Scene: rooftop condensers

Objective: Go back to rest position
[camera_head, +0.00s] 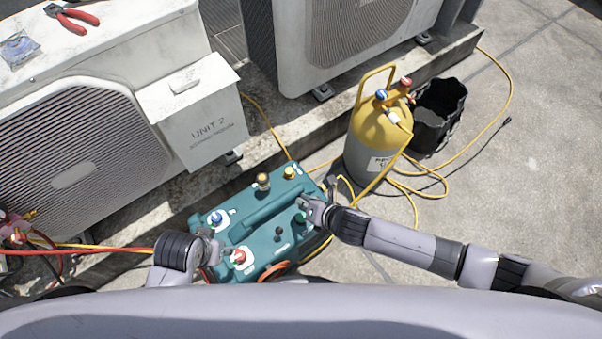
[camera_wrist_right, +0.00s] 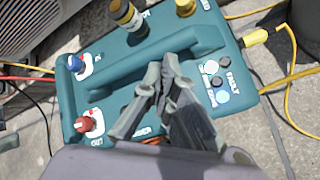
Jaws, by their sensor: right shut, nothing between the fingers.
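My right gripper (camera_head: 306,204) is shut and empty over the right part of the teal machine (camera_head: 262,222). In the right wrist view its closed fingertips (camera_wrist_right: 168,62) stand in front of the machine's teal handle (camera_wrist_right: 205,42), near the buttons by the word FAULT. I cannot tell whether they touch it. My left gripper (camera_head: 212,240) is at the machine's left end, close to the red knob (camera_head: 238,256). Its fingers are too small and partly hidden to tell open from shut. A blue knob (camera_head: 216,218) is on the machine behind it.
A yellow-and-grey cylinder (camera_head: 379,135) stands right of the machine, with a black bucket (camera_head: 437,118) behind it. Yellow hoses (camera_head: 480,140) loop over the concrete. Condenser units (camera_head: 75,150) line the back. Red pliers (camera_head: 68,18) lie on the left unit. The floor at far right is clear.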

